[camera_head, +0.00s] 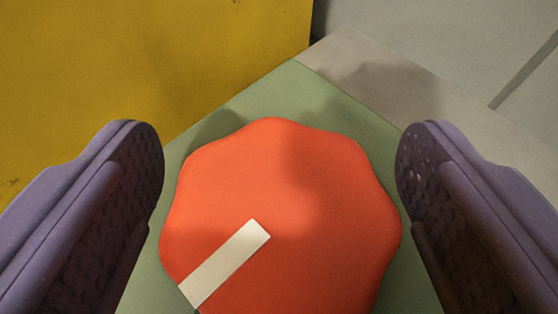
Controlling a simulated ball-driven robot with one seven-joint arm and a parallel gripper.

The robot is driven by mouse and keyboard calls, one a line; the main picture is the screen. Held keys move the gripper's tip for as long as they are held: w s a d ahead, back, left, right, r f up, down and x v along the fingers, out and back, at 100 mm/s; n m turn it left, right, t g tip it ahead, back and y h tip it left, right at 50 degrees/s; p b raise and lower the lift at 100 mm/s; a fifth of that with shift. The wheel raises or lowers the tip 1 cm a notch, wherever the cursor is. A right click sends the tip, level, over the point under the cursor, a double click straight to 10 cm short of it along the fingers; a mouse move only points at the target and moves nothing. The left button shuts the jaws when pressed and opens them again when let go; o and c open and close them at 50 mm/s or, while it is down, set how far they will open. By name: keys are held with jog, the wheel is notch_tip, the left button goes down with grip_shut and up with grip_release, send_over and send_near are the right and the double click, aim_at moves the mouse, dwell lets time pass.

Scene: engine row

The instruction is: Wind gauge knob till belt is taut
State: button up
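The gauge knob (285,190) is an orange-red, lobed disc in the lower middle of the head camera view. A cream pointer stripe (225,263) runs from near its middle to its lower-left edge. The knob's bottom edge is partly cut off by the frame. My gripper (280,180) is open, with one purple finger on each side of the knob. A gap shows between the left finger and the knob, and a small one on the right near the fingertip. The belt and any gauge reading are not in view.
The knob sits in front of a green panel (290,95). A yellow surface (150,60) fills the upper left. A beige-grey strip (345,60) and grey panels (440,40) lie at the upper right.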

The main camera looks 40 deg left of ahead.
jog(key=c, duration=0.8)
jog(key=shift+r+h+p, duration=0.1)
jog(key=shift+h+p, duration=0.2)
jog(key=shift+p, duration=0.2)
